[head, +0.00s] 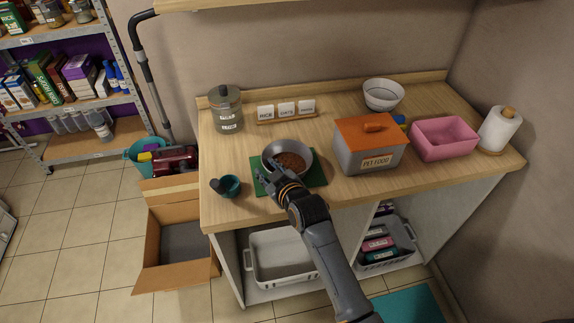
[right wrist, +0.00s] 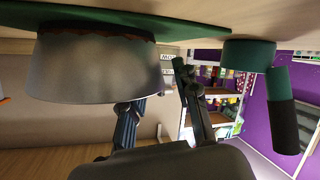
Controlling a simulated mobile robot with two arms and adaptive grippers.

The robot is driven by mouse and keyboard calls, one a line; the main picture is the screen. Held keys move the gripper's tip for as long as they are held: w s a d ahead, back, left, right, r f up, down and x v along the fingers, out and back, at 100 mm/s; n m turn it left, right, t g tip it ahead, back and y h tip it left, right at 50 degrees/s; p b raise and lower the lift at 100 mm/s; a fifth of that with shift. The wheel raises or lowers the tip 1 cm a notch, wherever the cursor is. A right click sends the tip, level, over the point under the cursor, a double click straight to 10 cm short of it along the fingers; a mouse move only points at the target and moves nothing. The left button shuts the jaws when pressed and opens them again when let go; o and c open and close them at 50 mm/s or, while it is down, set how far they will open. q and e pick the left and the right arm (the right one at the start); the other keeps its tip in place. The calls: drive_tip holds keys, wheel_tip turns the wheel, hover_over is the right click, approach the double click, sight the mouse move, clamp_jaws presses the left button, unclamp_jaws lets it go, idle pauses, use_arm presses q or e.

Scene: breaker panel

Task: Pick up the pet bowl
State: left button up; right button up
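The pet bowl (head: 301,155) is a grey metal bowl with brown kibble in it. It stands on a green mat (head: 316,182) near the counter's front edge. My right gripper (head: 269,176) is at the bowl's front-left rim. In the right wrist view, which looks upside down, the bowl (right wrist: 95,70) hides the tip of one finger, which seems to reach over the rim. The other finger of the right gripper (right wrist: 158,85) is outside, to the right of the bowl, with a gap between them. The gripper is open. Contact with the rim cannot be told. My left gripper is not in view.
A teal scoop (head: 230,186) with a dark handle lies just left of the mat. A pet food box (head: 368,160) with an orange lid stands to the right, then a pink bin (head: 443,138). A glass jar (head: 226,110) and small labelled cards (head: 287,110) are behind.

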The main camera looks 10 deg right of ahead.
drive_tip(key=shift+f, duration=0.1)
clamp_jaws()
